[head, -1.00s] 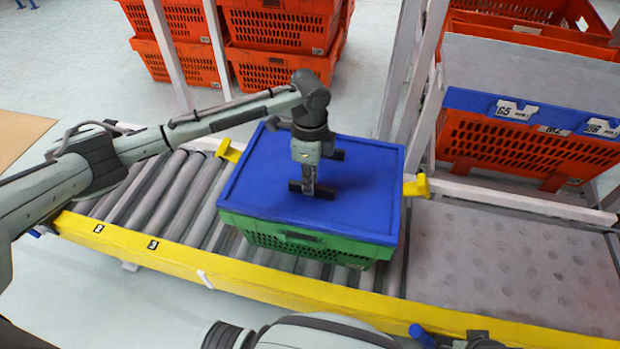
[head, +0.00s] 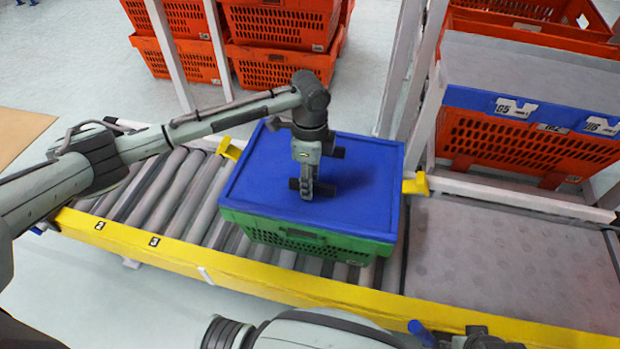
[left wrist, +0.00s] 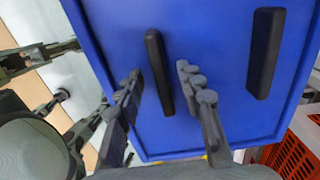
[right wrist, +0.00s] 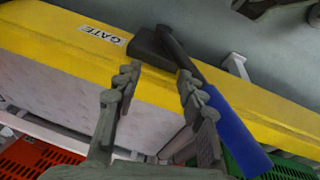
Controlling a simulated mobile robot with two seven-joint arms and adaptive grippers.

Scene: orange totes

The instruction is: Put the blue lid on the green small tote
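The blue lid (head: 365,190) lies on the green small tote (head: 310,239), covering its top, and looks flat and lined up with it. The lid has two black handles. My left gripper (head: 308,186) points down at the near handle. In the left wrist view, its spread fingers (left wrist: 158,82) are on either side of a black handle (left wrist: 158,72), with gaps visible; the second handle (left wrist: 266,54) is to the right. My right gripper (right wrist: 155,85) is open and empty near the yellow rail. The inside of the tote is hidden.
The tote stands on a roller conveyor (head: 185,200) with a yellow front rail (head: 180,255) and yellow stops (head: 415,185). A blue-and-black piece (right wrist: 235,130) is by the rail. Stacked orange totes (head: 280,65) stand behind. The grey surface (head: 510,265) at right is clear.

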